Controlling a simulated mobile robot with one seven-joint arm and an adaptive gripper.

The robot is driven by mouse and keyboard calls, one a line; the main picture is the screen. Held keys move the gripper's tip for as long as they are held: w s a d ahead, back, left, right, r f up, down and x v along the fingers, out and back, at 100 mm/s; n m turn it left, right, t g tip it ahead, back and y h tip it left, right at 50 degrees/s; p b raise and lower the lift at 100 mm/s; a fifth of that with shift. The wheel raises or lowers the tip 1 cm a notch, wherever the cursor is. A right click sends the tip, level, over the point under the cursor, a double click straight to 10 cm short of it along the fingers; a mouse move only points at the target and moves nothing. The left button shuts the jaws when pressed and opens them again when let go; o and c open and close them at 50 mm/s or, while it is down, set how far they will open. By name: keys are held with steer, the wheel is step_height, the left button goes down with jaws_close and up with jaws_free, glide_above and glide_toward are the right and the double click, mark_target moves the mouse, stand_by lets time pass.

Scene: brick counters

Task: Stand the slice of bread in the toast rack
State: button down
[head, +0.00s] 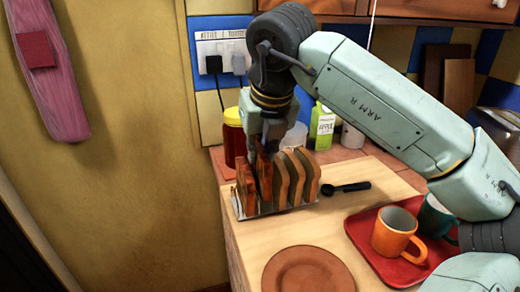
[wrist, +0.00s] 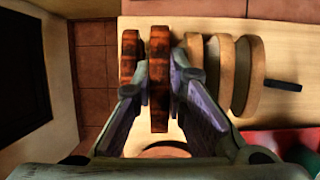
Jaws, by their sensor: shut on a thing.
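The toast rack (head: 285,208) stands on the wooden board on the counter, with its thin metal base showing under several upright slices. My gripper (head: 263,152) is over the rack's left part, pointing down. In the wrist view my gripper (wrist: 159,82) is shut on a dark-browned slice of bread (wrist: 158,112), held upright between the fingertips. Another browned slice (wrist: 128,62) stands just left of it. Paler slices (wrist: 240,75) stand to its right, apart from it. The held slice's lower edge is hidden, so I cannot tell whether it touches the rack.
A black-handled scoop (head: 346,187) lies right of the rack. A red tray (head: 370,262) with an orange mug (head: 394,232) and a green mug (head: 436,215) is at the right. A brown plate (head: 308,272) is in front.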

steer(key=c, duration=1.5)
jaws_free()
steer(key=shift+c, duration=0.2)
steer(key=shift+r, duration=0.1)
steer(key=v, duration=1.2)
